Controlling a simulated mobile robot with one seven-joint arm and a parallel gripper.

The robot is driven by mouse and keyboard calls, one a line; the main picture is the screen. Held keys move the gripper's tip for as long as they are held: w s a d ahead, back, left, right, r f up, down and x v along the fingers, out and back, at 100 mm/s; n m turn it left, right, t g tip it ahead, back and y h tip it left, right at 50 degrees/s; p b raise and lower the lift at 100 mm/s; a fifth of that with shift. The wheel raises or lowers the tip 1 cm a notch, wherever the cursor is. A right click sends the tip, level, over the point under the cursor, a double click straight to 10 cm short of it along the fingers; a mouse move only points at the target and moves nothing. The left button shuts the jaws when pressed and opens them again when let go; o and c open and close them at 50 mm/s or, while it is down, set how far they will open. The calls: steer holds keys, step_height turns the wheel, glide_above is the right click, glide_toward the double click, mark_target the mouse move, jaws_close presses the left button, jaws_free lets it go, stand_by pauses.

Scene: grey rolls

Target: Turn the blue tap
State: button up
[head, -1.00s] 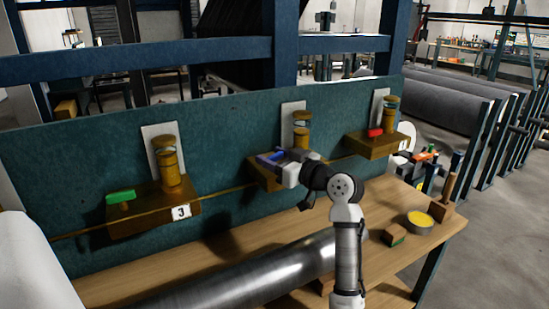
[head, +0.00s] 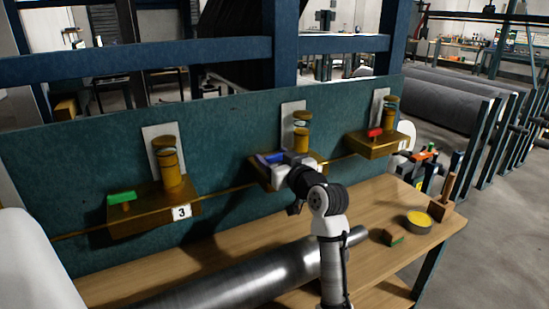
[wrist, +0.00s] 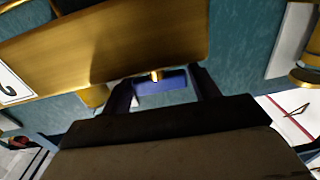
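The blue tap (head: 270,157) is on the middle brass block (head: 262,174) of the teal panel, below a brass fitting. My gripper (head: 279,161) is at it from the right and hides part of it. In the wrist view the blue tap handle (wrist: 163,83) lies between my two fingers (wrist: 163,92), with its brass stem at its middle. The fingers stand apart on either side of the handle. A small gap shows on the right; contact on the left cannot be told.
A green tap (head: 121,198) is on the left block with label 3 (head: 181,212). A red tap (head: 375,133) is on the right block. A steel roll (head: 250,273) lies on the bench under my arm. A brush (head: 393,236) and a yellow tin (head: 418,219) are at right.

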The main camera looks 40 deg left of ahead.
steer(key=shift+o, duration=1.3)
steer(key=shift+d, duration=0.1)
steer(key=b+v, duration=0.3)
steer(key=v, duration=1)
steer(key=shift+d+b, duration=0.35)
steer(key=shift+s+a, duration=0.1)
steer(key=shift+s, duration=0.05)
